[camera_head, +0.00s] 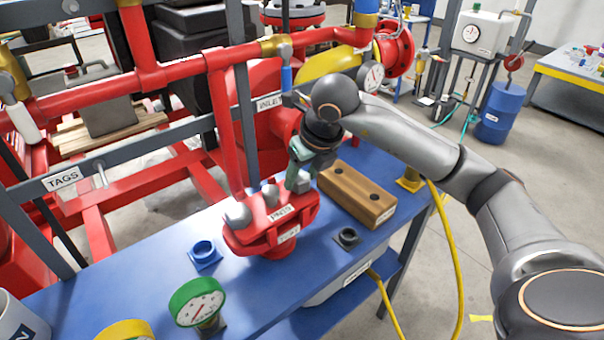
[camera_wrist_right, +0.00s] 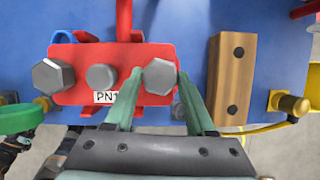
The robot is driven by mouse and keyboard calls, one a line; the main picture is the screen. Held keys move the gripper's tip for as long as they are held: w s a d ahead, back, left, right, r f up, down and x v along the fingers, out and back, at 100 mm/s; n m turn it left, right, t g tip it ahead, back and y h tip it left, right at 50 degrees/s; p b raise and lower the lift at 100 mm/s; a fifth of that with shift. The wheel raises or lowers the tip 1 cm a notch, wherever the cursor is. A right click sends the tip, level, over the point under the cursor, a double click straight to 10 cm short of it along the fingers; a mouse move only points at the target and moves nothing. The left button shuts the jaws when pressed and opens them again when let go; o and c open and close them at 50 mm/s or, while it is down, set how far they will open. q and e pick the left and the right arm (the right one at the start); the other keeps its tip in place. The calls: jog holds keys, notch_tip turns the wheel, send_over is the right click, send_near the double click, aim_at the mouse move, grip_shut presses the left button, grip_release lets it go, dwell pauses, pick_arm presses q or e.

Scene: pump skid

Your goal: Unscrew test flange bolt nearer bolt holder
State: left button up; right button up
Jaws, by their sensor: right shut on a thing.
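The red test flange (camera_head: 262,238) stands on the blue bench and carries a PN label. It also shows in the right wrist view (camera_wrist_right: 120,58). A grey hex bolt (camera_wrist_right: 160,74) sits at the flange end nearer the wooden bolt holder (camera_head: 352,193). My right gripper (camera_wrist_right: 162,82) has its green fingers shut on this bolt's head, one on each side. The bolt is still in the flange; its shank is hidden. Another hex bolt (camera_wrist_right: 52,77) sits at the far end, with a round grey stud (camera_wrist_right: 100,77) between. The holder (camera_wrist_right: 232,78) shows two dark, empty holes. My left gripper is out of view.
A green-rimmed gauge (camera_head: 197,303), a blue ring fitting (camera_head: 204,254) and a dark square fitting (camera_head: 347,238) stand on the bench (camera_head: 130,275). Red pipework and a grey frame rise behind the flange. A yellow hose (camera_head: 455,260) hangs at the right.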

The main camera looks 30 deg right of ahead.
grip_shut()
jog(key=shift+d+n+y+b, duration=0.1)
jog(key=shift+n+y+b, duration=0.3)
jog(key=shift+n, duration=0.6)
jog(key=shift+n+y, duration=0.5)
jog(key=shift+n, duration=0.7)
jog(key=shift+n+g+y, duration=0.3)
jog(key=shift+n+y, duration=0.1)
jog(key=shift+n, duration=0.7)
jog(key=n+g+y, duration=0.1)
jog(key=n, duration=0.2)
jog(key=shift+r, duration=0.1)
jog(key=n, duration=0.2)
jog(key=n+g+p, duration=0.1)
jog(key=n, duration=0.1)
jog(key=shift+a+n+y, duration=0.2)
jog(key=shift+n+y, duration=0.1)
jog(key=shift+y, duration=0.1)
jog(key=shift+f+n+g, duration=0.2)
jog(key=shift+n+g, duration=0.2)
jog(key=shift+n, duration=0.1)
